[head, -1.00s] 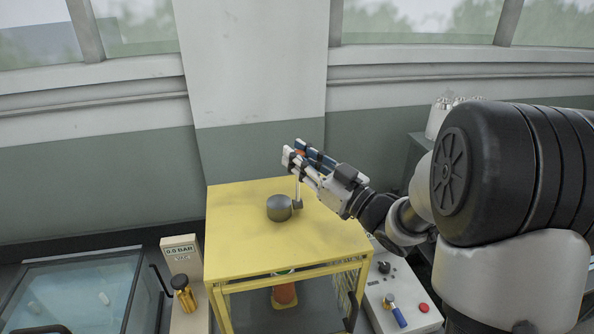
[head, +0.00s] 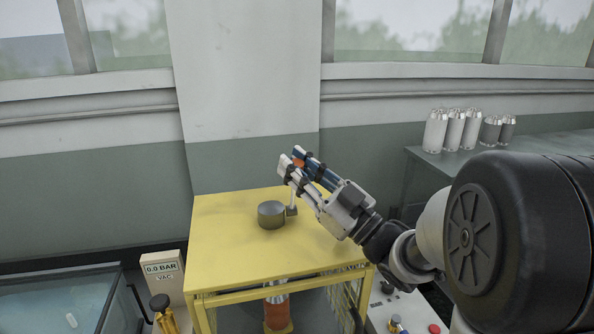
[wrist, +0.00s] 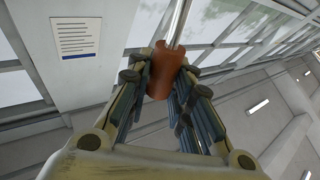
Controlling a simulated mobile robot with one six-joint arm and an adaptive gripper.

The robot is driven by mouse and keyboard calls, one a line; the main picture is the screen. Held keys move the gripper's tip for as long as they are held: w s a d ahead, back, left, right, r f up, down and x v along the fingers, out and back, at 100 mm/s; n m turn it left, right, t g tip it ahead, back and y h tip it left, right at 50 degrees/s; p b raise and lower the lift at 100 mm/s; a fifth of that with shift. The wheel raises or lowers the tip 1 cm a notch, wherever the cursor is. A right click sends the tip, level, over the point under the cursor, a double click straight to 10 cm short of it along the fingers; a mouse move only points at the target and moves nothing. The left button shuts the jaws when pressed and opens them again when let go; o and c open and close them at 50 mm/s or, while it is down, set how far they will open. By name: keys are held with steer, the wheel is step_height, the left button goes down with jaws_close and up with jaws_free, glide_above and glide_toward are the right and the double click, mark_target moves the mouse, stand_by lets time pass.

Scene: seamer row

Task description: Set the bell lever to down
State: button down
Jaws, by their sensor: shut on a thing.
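The bell lever (head: 292,198) is a thin pale rod rising roughly upright from a small grey block beside a dark grey cylinder (head: 271,215) on top of the yellow-framed cabinet (head: 225,240). Its orange-red knob (wrist: 164,75) sits between my fingers in the wrist view, with the metal rod (wrist: 180,22) running on from it. My gripper (head: 293,158) is shut on this knob, above the cabinet top, reaching in from the right. In the head view the fingers hide most of the knob.
A 0.0 BAR gauge box (head: 162,273) stands left of the cabinet, beside a glass-topped tank (head: 50,310). A red-orange object (head: 277,312) is inside the cabinet. Several metal canisters (head: 453,130) stand on a bench at right. The wall is close behind.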

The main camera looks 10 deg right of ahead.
steer(key=c, duration=1.4)
jaws_free()
steer(key=shift+s+d+f, duration=0.15)
steer(key=shift+s+d, duration=0.05)
steer(key=s+d, duration=0.2)
steer(key=s, duration=0.1)
steer(key=s+d, duration=0.5)
steer(key=s, duration=0.2)
steer(key=shift+d+f, duration=0.1)
steer(key=shift+d, duration=0.2)
steer(key=shift+c, duration=0.3)
